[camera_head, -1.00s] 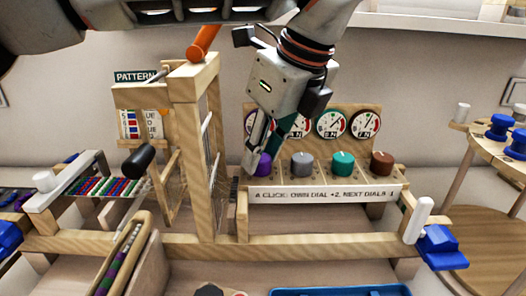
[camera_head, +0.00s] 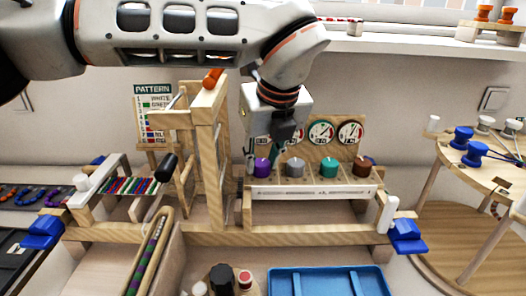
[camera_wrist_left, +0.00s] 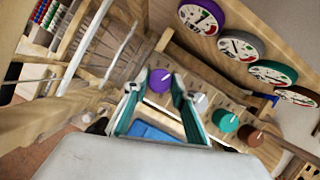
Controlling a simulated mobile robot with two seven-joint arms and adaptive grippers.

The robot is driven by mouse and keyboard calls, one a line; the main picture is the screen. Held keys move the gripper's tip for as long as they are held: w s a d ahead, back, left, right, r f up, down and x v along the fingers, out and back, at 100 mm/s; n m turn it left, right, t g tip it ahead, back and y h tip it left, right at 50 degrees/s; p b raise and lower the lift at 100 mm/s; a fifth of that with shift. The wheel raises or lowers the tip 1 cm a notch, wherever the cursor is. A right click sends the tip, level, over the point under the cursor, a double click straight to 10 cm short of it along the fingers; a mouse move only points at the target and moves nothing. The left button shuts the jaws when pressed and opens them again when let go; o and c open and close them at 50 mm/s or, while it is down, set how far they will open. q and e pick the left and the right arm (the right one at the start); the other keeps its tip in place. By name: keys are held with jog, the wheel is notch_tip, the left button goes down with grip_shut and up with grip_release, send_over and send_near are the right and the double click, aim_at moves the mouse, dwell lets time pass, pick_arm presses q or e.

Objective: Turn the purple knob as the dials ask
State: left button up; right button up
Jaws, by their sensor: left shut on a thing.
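The purple knob (camera_head: 262,168) is the leftmost of a row on a wooden rack. It shows between my fingertips in the left wrist view (camera_wrist_left: 161,80), with a white pointer mark on top. My left gripper (camera_head: 263,160) reaches down from above and is shut on the purple knob. Beside it stand a grey knob (camera_head: 295,167), a teal knob (camera_head: 329,168) and a brown knob (camera_head: 364,167). Round dials stand behind the knobs; the purple-rimmed dial (camera_wrist_left: 201,17) shows in the wrist view, and my gripper partly covers the left dials in the head view. My right gripper is out of view.
A wooden frame (camera_head: 207,140) with an orange-ended bar stands close left of the knobs. A pattern card (camera_head: 153,110) is behind it. A blue tray (camera_head: 330,280) lies in front, and a round table (camera_head: 480,160) with blue spools is at right.

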pick_arm(q)
jog(key=shift+a+m+h+p, duration=0.1)
jog(key=shift+m+h+p, duration=0.3)
jog(key=shift+m+p, duration=0.4)
jog(key=shift+f, duration=0.15)
jog(key=o, duration=1.1)
jog(key=shift+r, duration=0.2)
jog(key=shift+s+r, duration=0.15)
jog(key=shift+r, duration=0.15)
jog(key=s, duration=0.4)
jog(key=s+d, duration=0.1)
jog(key=s, duration=0.3)
jog(key=s+d, duration=0.1)
jog(key=s, duration=0.3)
jog(key=shift+d+r, duration=0.1)
jog(key=shift+d, duration=0.05)
